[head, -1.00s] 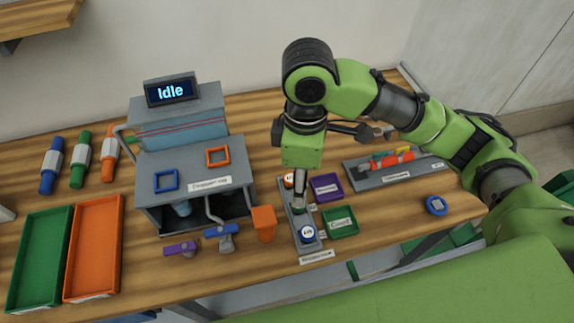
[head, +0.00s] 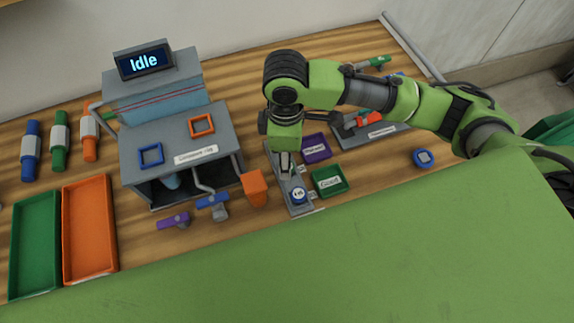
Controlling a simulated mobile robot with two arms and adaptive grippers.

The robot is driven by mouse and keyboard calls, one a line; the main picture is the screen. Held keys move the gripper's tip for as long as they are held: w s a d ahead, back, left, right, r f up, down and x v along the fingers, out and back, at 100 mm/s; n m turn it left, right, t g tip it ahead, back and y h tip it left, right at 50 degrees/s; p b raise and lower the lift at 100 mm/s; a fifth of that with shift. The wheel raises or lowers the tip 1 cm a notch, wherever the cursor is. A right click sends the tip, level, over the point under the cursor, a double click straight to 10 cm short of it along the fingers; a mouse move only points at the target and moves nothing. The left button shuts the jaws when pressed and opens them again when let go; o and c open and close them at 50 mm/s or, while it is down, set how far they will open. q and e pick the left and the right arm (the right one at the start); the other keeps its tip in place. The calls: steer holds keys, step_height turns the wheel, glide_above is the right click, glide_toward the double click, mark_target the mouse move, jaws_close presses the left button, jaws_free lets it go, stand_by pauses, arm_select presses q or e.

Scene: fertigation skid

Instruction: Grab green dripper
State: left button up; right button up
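A narrow grey rack (head: 303,209) lies on the bench right of the machine. A round blue-rimmed dripper (head: 298,195) with a white face sits at its near end. My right gripper (head: 286,172) points down over the middle and far part of the rack. Its fingers look narrow and close together, and whether they hold anything is hidden. I cannot make out the green dripper clearly; the gripper covers that part of the rack. My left gripper is not in view.
Purple (head: 317,154) and green (head: 329,186) bins stand right of the rack. An orange block (head: 255,187) and blue valve (head: 212,203) are left of it. A grey tool tray (head: 352,137) lies farther right. The machine's screen (head: 143,62) reads Idle.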

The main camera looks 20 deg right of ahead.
steer(key=shift+s+d+f, duration=0.1)
steer(key=shift+d+f, duration=0.1)
steer(key=shift+f, duration=1.55)
steer(key=c, duration=0.9)
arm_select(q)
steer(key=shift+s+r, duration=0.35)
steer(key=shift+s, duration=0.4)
